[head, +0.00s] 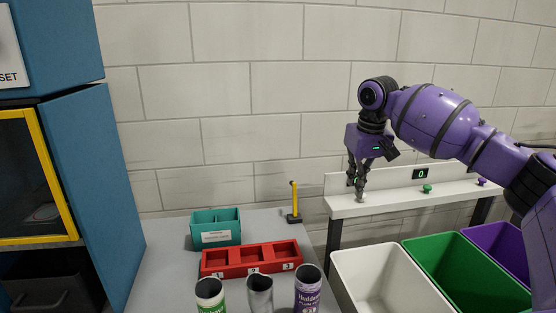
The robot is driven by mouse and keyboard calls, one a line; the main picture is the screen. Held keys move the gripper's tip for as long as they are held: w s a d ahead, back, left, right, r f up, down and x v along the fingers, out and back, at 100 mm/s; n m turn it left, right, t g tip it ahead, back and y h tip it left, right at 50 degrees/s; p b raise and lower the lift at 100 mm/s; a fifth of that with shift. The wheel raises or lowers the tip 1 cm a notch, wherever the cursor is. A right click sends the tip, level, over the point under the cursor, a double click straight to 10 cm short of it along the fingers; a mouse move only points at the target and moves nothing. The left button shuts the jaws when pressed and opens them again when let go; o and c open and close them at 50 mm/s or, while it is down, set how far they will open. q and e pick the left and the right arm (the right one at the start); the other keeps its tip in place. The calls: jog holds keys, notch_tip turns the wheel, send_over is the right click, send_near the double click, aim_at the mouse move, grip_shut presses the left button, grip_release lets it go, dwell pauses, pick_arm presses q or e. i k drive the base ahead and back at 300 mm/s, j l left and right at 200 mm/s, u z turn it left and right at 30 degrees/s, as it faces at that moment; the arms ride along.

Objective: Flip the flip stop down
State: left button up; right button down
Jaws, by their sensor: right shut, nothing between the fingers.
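A thin yellow upright bar on a small black base (294,218), which looks like the flip stop (294,198), stands at the back right of the grey table. My right gripper (359,196) is shut and empty, pointing down. Its fingertips are over the left end of the white ledge, right of the flip stop and apart from it. A small white knob sits at the fingertips; I cannot tell whether they touch it. My left gripper is not in view.
A red three-slot tray (235,272), a teal box (216,242) and three cans stand on the grey table. The white ledge (400,199) carries a display reading 0, a green knob (427,188) and a purple knob (482,182). White, green and purple bins sit below. A blue cabinet (95,170) stands left.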

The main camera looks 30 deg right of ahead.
aim_at(294, 184)
jog(key=i, duration=1.1)
